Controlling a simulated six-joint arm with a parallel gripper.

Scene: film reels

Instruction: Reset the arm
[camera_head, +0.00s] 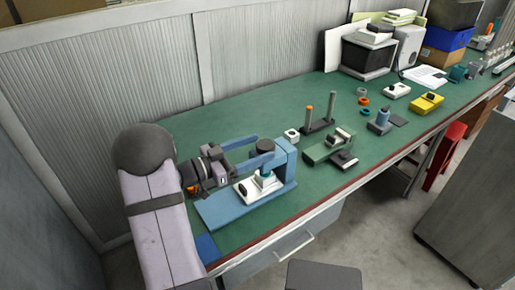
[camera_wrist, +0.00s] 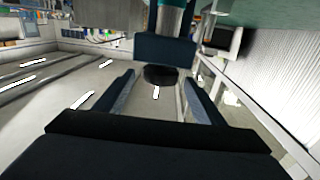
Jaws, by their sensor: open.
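My gripper is open, its two dark blue fingers spread apart in the wrist view (camera_wrist: 158,90). A black round knob (camera_wrist: 160,75) with a blue block (camera_wrist: 165,48) shows beyond the gap between the fingertips. In the head view my wrist reaches in from the left, beside a blue press (camera_head: 287,163) on the green bench. Nothing is seen held.
The green bench (camera_head: 240,113) runs to the back right. A green fixture (camera_head: 325,150) and two upright posts (camera_head: 332,105) stand right of the press. A yellow block (camera_head: 426,102) and several small parts lie farther back. Grey panels (camera_head: 100,80) stand behind; a grey cabinet (camera_head: 470,190) is at right.

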